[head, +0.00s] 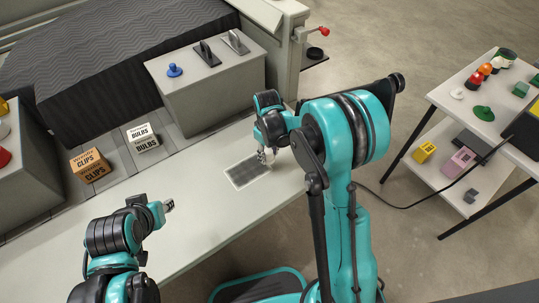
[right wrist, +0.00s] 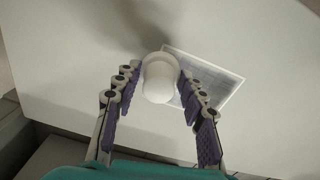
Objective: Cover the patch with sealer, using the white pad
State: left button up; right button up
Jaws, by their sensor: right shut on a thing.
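The patch (head: 246,176) is a grey rectangle with a white outline on the pale bench. It also shows in the right wrist view (right wrist: 222,82). My right gripper (head: 266,157) is shut on the white pad, which shows between the fingers in the right wrist view as a rounded white knob (right wrist: 159,82). The pad is over the patch's left part in that view and hides it; whether it touches the surface I cannot tell. How much of the patch bears sealer is unclear. My left gripper (head: 168,205) is above the bench, away from the patch, and its opening is too small to judge.
An orange clips box (head: 90,165) and a white bulbs box (head: 142,137) sit left. A side table (head: 462,95) with small items stands right.

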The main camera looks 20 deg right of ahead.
jog(key=shift+r+p, duration=1.05)
jog(key=shift+r, duration=0.8)
